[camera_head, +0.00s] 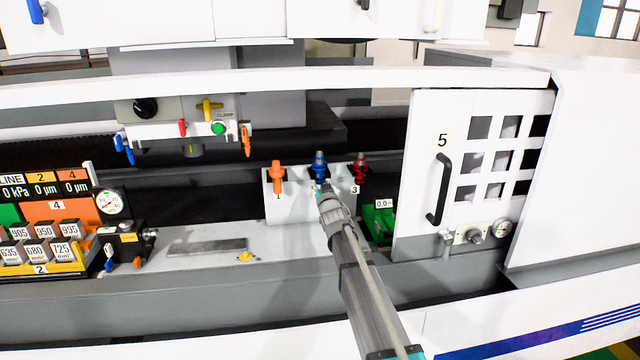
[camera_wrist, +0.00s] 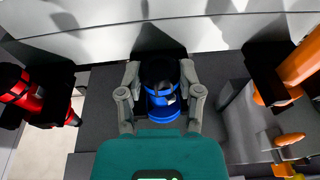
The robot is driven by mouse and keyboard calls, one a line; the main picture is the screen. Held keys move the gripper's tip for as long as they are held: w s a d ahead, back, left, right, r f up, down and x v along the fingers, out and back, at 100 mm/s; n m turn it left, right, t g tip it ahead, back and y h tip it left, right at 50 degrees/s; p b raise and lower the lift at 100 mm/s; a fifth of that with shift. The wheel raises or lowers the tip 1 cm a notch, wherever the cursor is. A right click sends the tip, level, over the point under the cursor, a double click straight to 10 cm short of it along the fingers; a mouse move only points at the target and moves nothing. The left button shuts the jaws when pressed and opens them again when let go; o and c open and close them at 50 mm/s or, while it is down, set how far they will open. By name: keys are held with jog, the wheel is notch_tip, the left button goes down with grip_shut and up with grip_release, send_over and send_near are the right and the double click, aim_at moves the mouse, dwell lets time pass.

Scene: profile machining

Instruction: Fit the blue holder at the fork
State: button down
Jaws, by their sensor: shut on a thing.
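The blue holder (camera_head: 320,163) stands upright in the middle place of the white rack (camera_head: 300,207), between the orange and red holders. In the wrist view the blue holder (camera_wrist: 163,108) sits between the two grey fingers, with a dark round top or opening. My gripper (camera_wrist: 161,98) is shut on it; in the head view my gripper (camera_head: 322,188) reaches the rack from the front. A dark fork-like seat (camera_wrist: 155,40) lies directly behind the holder in the wrist view. How far the holder sits in that seat is hidden.
The orange holder (camera_head: 277,176) is at place 1 and the red holder (camera_head: 360,168) at place 3, both close by. A green box (camera_head: 379,222) lies right of the rack, beside the white door (camera_head: 425,150). Clamp levers and a green button (camera_head: 218,128) hang above left.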

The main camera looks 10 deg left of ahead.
jog(key=shift+a+f+b, duration=0.1)
jog(key=shift+f+b, duration=0.55)
dwell(0.8)
jog(key=shift+c, duration=0.9)
grip_release()
jog(key=shift+s, duration=0.1)
